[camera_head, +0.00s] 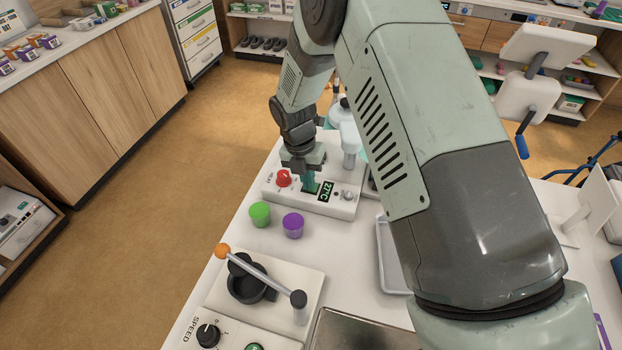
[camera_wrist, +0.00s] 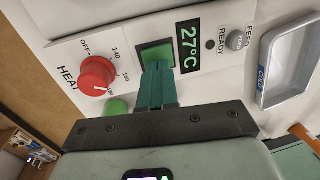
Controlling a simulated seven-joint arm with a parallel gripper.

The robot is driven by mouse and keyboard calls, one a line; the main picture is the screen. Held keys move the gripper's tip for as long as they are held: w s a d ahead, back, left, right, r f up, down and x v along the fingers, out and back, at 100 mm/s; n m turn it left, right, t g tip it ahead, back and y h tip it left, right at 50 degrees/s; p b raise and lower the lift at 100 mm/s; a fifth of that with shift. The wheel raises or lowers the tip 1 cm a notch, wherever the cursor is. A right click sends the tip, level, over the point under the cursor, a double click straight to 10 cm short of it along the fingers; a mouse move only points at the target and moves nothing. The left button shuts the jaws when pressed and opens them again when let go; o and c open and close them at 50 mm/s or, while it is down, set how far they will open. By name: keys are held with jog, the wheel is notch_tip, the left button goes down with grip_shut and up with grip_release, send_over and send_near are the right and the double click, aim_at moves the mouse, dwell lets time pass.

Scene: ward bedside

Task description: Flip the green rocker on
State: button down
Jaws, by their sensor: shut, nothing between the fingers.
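The green rocker (camera_wrist: 157,54) is a dark green square switch on a white control panel, between a red HEAT knob and a 27°C display. My gripper (camera_wrist: 158,68) is shut and empty, with its teal fingertips at the rocker's face, covering its lower part. I cannot tell whether they press it or which way it is tilted. In the head view my gripper (camera_head: 310,180) points down onto the panel unit (camera_head: 335,208), and its fingers hide most of the rocker.
The red knob (camera_wrist: 96,76) and the 27°C display (camera_wrist: 189,46) flank the rocker closely. A lever device (camera_head: 262,285) with an orange ball is nearer. A grey tray (camera_wrist: 290,65) lies right.

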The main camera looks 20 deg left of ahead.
notch_tip(320, 180, up, 14)
jog(key=d, duration=0.2)
jog(key=shift+d+f, duration=0.15)
jog(key=shift+d, duration=0.2)
dwell(0.4)
